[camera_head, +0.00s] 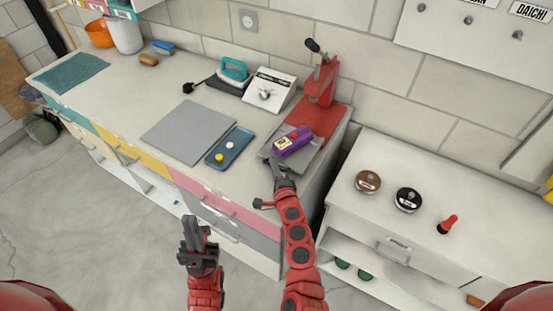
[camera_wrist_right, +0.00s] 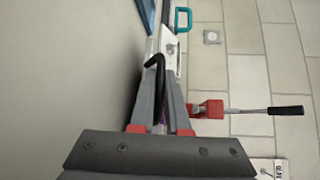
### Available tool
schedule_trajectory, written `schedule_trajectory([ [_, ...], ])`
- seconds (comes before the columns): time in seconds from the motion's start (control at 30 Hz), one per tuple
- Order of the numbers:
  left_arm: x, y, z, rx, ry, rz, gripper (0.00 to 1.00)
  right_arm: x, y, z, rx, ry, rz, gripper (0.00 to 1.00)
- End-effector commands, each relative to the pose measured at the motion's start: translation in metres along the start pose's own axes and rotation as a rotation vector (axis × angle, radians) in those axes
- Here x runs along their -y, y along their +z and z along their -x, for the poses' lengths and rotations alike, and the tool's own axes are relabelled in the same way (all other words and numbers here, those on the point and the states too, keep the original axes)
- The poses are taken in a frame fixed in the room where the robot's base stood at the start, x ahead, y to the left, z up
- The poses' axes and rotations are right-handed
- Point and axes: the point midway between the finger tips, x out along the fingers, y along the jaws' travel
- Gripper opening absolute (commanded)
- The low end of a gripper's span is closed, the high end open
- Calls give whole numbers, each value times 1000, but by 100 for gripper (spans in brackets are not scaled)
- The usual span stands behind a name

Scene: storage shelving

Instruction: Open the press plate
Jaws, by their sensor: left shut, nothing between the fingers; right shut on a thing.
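The red press (camera_head: 320,88) stands at the right end of the counter, its lever with a black grip (camera_head: 313,46) raised. A grey press plate (camera_head: 308,158) lies in front of it, with a purple item with a yellow label (camera_head: 293,141) on top. My right gripper (camera_head: 274,166) is at the plate's front left edge, shut on what looks like its dark handle. In the right wrist view a black hooked bar (camera_wrist_right: 154,62) shows between the fingers; the plate is mostly hidden. My left gripper (camera_head: 191,232) is shut and empty, in front of the drawers.
Left of the plate are a blue tray (camera_head: 228,148) with small round pieces, a grey mat (camera_head: 187,131), a white device (camera_head: 270,90) and a teal iron (camera_head: 234,70). A lower white cabinet (camera_head: 430,225) at right holds two round tins (camera_head: 368,182) and a red-and-black tool (camera_head: 448,224).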

Motion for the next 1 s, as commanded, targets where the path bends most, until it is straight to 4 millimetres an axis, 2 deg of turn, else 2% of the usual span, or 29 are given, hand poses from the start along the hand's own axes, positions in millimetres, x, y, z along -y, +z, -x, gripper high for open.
schedule_trajectory([
  [0.2,0,0,0,0,0,0,0,0,-1,0,-2,-1,1,0],
  [0.23,0,0,0,0,0,0,0,0,-1,0,-2,-1,1,19],
  [0.37,0,0,0,0,0,0,0,0,-1,0,-2,-1,1,42],
  [0.77,0,0,0,0,0,0,0,0,0,4,1,0,-2,43],
  [0.87,0,0,1,0,0,0,0,-1,0,14,0,-1,-4,43],
  [1.0,0,1,4,0,0,0,0,-3,0,38,-1,1,-4,43],
])
